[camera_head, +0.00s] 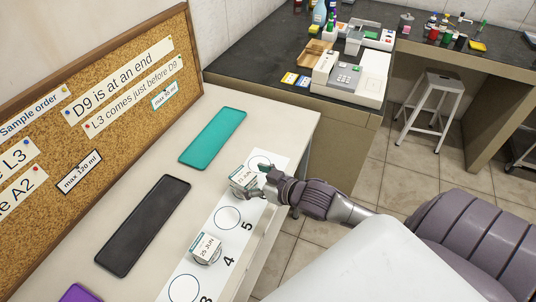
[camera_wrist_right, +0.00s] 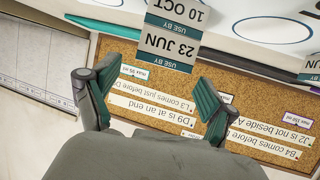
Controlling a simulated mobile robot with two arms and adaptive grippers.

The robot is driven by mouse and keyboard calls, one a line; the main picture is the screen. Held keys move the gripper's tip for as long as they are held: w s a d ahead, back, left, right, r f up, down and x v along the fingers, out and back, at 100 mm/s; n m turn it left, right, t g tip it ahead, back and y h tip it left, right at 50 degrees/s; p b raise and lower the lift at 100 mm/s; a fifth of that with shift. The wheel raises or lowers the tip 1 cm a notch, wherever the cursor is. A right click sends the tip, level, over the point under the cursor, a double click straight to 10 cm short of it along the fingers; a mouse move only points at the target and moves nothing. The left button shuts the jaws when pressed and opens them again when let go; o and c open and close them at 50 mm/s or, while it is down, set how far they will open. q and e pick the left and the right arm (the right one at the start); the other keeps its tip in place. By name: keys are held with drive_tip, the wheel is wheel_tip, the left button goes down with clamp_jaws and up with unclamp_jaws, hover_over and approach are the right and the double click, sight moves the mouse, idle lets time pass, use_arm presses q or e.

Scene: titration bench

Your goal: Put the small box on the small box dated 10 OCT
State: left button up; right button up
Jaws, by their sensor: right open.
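Whether a finger touches the box cannot be told. My left gripper is not in view.
Another small box dated 25 JUN (camera_head: 206,247) stands nearer on the numbered strip (camera_head: 247,243). Teal (camera_head: 213,136) and black (camera_head: 144,225) mats lie left of it. A corkboard (camera_head: 100,95) borders the table's left. A dark bench (camera_head: 277,55) with instruments stands behind.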

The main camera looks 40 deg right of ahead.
drive_tip(key=v, duration=0.8)
